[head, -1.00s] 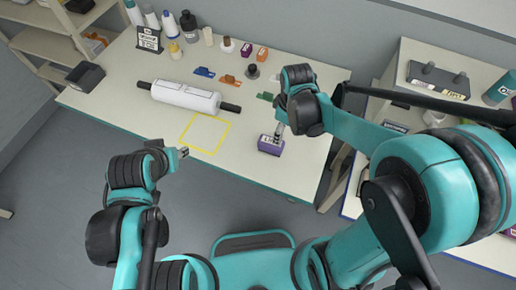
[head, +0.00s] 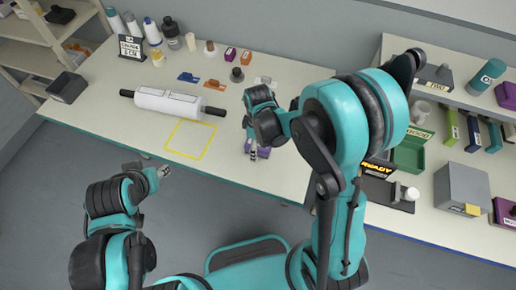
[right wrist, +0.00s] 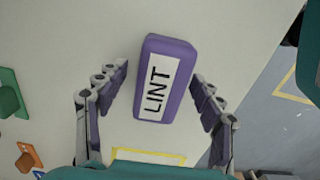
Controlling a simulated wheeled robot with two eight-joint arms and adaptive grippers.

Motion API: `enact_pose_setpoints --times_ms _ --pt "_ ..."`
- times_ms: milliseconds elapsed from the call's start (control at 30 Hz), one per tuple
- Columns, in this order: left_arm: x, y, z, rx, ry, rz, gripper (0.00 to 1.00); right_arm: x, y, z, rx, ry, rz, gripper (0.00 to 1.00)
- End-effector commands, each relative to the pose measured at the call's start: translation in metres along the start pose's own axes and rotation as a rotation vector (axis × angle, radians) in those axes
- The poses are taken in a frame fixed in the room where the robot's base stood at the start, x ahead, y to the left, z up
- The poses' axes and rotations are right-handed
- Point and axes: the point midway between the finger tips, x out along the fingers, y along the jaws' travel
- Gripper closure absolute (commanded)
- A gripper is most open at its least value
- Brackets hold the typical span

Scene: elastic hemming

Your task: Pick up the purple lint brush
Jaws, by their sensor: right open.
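The purple lint brush (right wrist: 178,108) fills the middle of the right wrist view, with a white label reading LINT. In the head view the brush (head: 264,153) lies on the table near its front edge, partly hidden under my right gripper (head: 253,153). In the right wrist view my right gripper (right wrist: 161,76) is open, one finger on each side of the brush, with visible gaps to both. My left gripper (head: 164,171) hangs off the table's front edge at the left, away from the brush; its jaws are too small to judge.
A yellow outlined square (head: 191,139) is on the table left of the brush. A white roller (head: 168,103) lies behind it. Bottles and small coloured items line the back. A shelf unit (head: 420,225) with a green tray (head: 409,157) stands to the right.

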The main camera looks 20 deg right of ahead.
Motion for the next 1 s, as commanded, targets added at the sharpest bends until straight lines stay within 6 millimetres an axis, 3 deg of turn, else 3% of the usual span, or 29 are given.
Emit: enact_pose_setpoints --times_ms 100,133,300,333,433,467,767,1000 --pt "-0.001 0.0 -0.001 0.0 0.0 0.0 0.6 -0.001 0.0 0.0 0.001 0.0 0.0 0.33" --pt "-0.001 0.0 -0.001 0.0 0.0 0.0 0.6 -0.001 0.0 0.0 0.001 0.0 0.0 0.38" --pt "-0.001 0.0 -0.001 0.0 0.0 0.0 0.6 -0.002 0.0 0.0 0.001 0.0 0.0 0.83" --pt "-0.001 0.0 -0.001 0.0 0.0 0.0 0.6 -0.002 0.0 0.0 0.001 0.0 0.0 0.88" --pt "-0.001 0.0 -0.001 0.0 0.0 0.0 0.6 -0.002 0.0 0.0 0.001 0.0 0.0 0.88" --pt "-0.001 0.0 -0.001 0.0 0.0 0.0 0.6 -0.002 0.0 0.0 0.001 0.0 0.0 0.92" --pt "-0.003 0.0 -0.002 0.0 0.0 0.0 0.6 -0.008 0.0 0.0 0.001 0.0 0.0 0.93" --pt "-0.015 0.0 -0.011 0.0 0.0 0.0 0.6 -0.044 0.0 0.0 0.001 0.0 0.0 0.93"
